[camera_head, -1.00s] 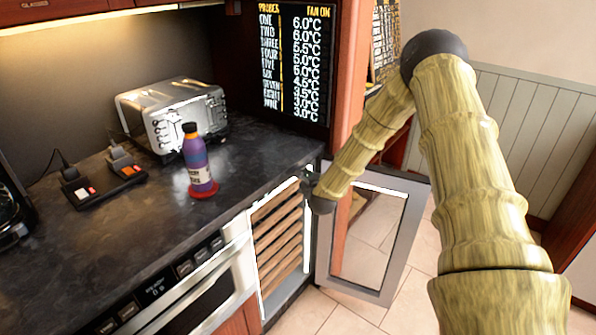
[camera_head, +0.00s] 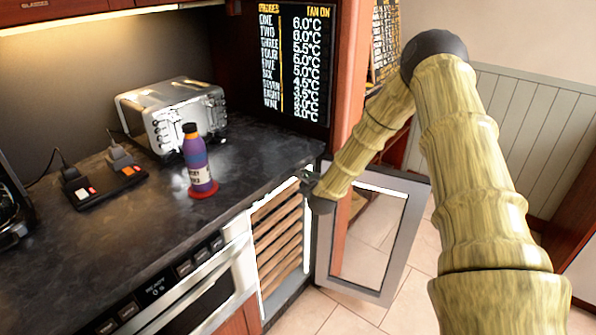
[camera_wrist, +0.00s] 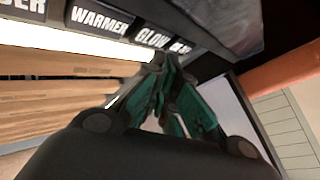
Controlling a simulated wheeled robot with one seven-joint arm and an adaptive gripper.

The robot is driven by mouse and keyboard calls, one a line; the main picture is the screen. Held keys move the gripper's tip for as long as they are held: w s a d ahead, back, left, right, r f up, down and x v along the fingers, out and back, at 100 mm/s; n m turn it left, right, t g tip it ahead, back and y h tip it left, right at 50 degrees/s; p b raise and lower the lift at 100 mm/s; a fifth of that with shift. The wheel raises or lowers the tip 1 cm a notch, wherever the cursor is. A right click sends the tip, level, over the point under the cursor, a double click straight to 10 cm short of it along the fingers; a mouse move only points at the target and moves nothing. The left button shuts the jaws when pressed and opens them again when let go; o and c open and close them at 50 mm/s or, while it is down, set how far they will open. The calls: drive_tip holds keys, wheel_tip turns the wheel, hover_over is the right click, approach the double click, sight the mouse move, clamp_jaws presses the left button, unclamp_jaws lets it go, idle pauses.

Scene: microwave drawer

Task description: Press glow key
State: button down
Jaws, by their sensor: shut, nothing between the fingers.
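The glow key (camera_wrist: 152,38) is a dark key with white letters "GLOW" in the wrist view. It sits in a row on a dark strip above a bright lit edge, with the "WARMER" key (camera_wrist: 100,20) to its left and a partly hidden key to its right. My gripper (camera_wrist: 162,62) is shut and empty, with dark and green fingers. Its tips appear just below and slightly right of the glow key; I cannot tell whether they touch. In the head view my gripper (camera_head: 310,186) is at the cooler's top front corner, and the glow key does not show there.
The open cooler has wooden racks (camera_head: 277,235), and its framed glass door (camera_head: 380,290) stands open at the right, close to my gripper. A microwave drawer (camera_head: 190,300) is to the left. A bottle (camera_head: 197,162) and toaster (camera_head: 170,113) stand on the counter (camera_head: 75,255).

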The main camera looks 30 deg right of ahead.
drive_tip(key=shift+w+f, duration=0.1)
drive_tip(key=shift+w, duration=0.05)
drive_tip(key=shift+w+a+b, duration=0.15)
drive_tip(key=shift+w+b, duration=0.1)
drive_tip(key=shift+b, duration=0.1)
drive_tip(key=shift+w+a+b, duration=0.15)
drive_tip(key=shift+w+b, duration=0.2)
drive_tip(key=shift+w, duration=0.05)
idle(0.8)
drive_tip(key=shift+s, duration=0.15)
drive_tip(key=shift+s+d, duration=0.3)
drive_tip(key=shift+s, duration=0.35)
drive_tip(key=shift+s+d, duration=0.3)
drive_tip(key=shift+s, duration=0.45)
drive_tip(key=shift+s+d, duration=0.35)
drive_tip(key=shift+s, duration=0.45)
drive_tip(key=shift+s+d, duration=0.3)
drive_tip(key=shift+s, duration=0.45)
